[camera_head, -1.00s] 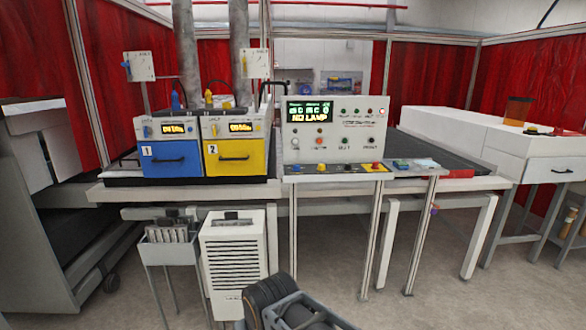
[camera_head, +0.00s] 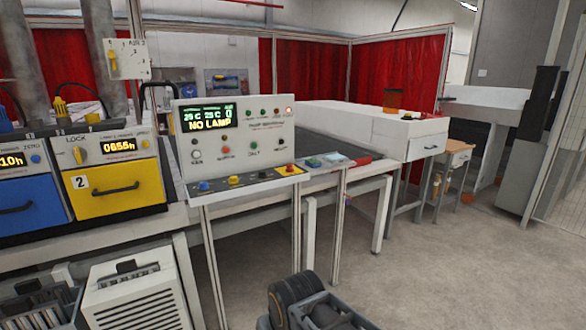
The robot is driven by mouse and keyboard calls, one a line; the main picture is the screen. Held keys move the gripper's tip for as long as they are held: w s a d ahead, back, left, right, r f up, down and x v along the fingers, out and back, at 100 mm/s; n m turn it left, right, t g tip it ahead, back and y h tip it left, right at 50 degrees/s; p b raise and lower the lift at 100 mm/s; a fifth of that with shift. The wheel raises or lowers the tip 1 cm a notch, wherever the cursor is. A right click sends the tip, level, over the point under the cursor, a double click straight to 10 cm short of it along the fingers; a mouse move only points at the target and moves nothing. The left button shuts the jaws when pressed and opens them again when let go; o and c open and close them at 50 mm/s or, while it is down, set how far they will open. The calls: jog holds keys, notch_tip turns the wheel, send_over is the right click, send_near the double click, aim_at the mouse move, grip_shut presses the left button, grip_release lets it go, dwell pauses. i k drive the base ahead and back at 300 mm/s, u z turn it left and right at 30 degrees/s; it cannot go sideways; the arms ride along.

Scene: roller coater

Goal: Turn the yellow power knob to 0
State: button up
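Several yellow controls show in the head view, and their labels are too small to tell which is the power knob. A small yellow knob (camera_head: 235,179) is on the ledge below the control panel (camera_head: 237,138), whose screen reads NO LAMP. A yellow lever (camera_head: 113,62) is on the white AIR 2 box. Knob settings cannot be read. My gripper is not in view; only parts of my arm show at the bottom.
The blue unit (camera_head: 27,205) stands left of the yellow one. A white slatted cabinet (camera_head: 136,298) is below them. Frame legs hold up the panel ledge. A long white bench (camera_head: 345,122) is behind at right. The floor (camera_head: 450,270) at right is clear.

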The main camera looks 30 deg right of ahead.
aim_at(233, 178)
jog(key=z, duration=0.7)
jog(key=i, duration=1.6)
jog(key=u, duration=1)
jog(key=i, duration=0.7)
jog(key=u, duration=0.65)
